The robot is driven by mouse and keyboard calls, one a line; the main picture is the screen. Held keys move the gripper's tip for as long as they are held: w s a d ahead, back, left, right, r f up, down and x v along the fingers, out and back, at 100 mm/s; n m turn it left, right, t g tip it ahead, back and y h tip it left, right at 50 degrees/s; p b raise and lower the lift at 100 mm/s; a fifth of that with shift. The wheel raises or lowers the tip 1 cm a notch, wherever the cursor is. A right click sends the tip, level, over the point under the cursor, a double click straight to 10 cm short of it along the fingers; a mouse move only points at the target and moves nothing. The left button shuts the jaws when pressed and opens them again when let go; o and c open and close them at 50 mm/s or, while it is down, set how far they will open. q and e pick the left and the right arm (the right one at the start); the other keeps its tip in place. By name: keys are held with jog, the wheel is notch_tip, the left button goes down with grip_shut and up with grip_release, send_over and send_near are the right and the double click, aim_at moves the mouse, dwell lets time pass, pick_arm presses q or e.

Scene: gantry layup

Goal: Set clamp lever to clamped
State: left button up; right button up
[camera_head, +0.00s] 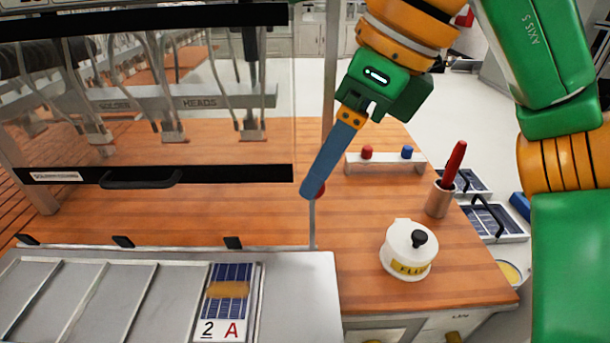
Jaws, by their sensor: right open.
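A thin grey upright rod (312,228) stands at the right back corner of the grey layup table. A red knob (321,190) shows at its top, mostly hidden behind my gripper; this looks like the clamp lever. Whether it is clamped cannot be told. My right gripper (312,188) reaches down from the upper right, with its long blue-grey fingers seen edge-on and overlapping the knob. It is open; whether it touches the knob cannot be told. My left gripper is not in view.
A clear guard with a black handle bar (230,173) covers the solder heads at left. A solar cell strip (232,272) lies on the layup table (290,290). On the wooden bench stand a white flux pot (398,250), a cup (438,200) with a red-handled tool, and a button box (385,167).

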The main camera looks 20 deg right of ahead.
jog(key=x, duration=0.4)
jog(key=shift+s, duration=0.4)
jog(key=shift+w+f, duration=0.1)
jog(key=shift+w, duration=0.2)
jog(key=shift+s, duration=0.25)
grip_shut()
dwell(0.4)
